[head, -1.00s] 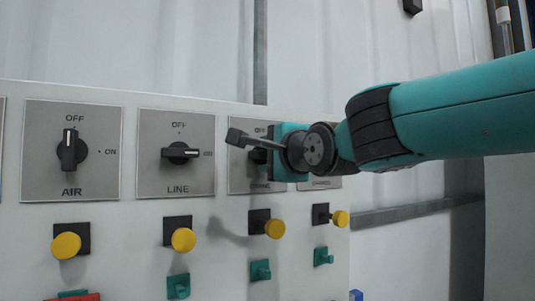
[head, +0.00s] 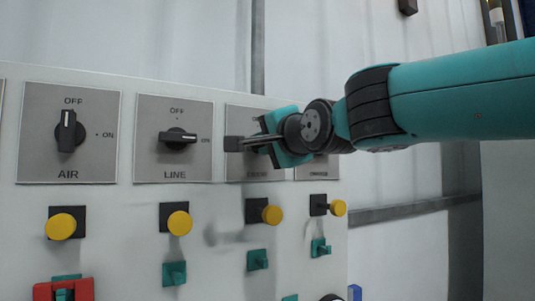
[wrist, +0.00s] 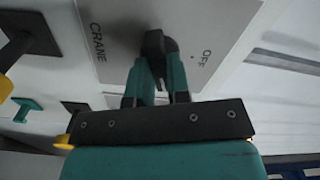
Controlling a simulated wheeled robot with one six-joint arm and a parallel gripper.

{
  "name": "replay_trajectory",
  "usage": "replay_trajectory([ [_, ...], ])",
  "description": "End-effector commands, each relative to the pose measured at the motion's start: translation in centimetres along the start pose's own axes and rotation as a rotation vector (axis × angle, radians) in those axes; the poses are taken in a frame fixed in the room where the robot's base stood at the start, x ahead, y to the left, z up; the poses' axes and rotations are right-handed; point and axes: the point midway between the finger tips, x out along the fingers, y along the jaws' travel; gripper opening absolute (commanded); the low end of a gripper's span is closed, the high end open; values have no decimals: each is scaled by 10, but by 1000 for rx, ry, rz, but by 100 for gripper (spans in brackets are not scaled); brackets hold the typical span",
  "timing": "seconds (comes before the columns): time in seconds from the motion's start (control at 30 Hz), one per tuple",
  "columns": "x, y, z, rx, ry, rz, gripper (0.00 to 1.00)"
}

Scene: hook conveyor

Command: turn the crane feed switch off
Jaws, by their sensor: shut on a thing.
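The crane switch plate (head: 238,115) is the third grey plate along the panel in the head view, with my gripper (head: 280,143) in front of it. The wrist view shows the same plate (wrist: 112,22), marked CRANE and OFF. The black crane feed knob (wrist: 154,42) stands out from this plate. My gripper (wrist: 157,55) is shut on the knob, with a teal finger on either side of it. In the head view my gripper hides the knob and most of the plate's lettering. Which mark the knob points at cannot be told.
The AIR switch (head: 67,131) points up at OFF. The LINE switch (head: 178,138) points right toward ON. A fourth plate (head: 318,174) is mostly hidden behind my arm. Yellow buttons (head: 178,223) and teal pieces (head: 174,274) stick out below. A red part (head: 64,291) sits lower left.

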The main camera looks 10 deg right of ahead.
Motion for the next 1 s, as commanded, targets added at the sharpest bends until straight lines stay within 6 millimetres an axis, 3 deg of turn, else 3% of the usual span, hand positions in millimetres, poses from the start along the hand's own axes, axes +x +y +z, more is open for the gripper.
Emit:
replay_trajectory([
  [1.0, 1, 6, 4, -949, -13, 5, 0],
])
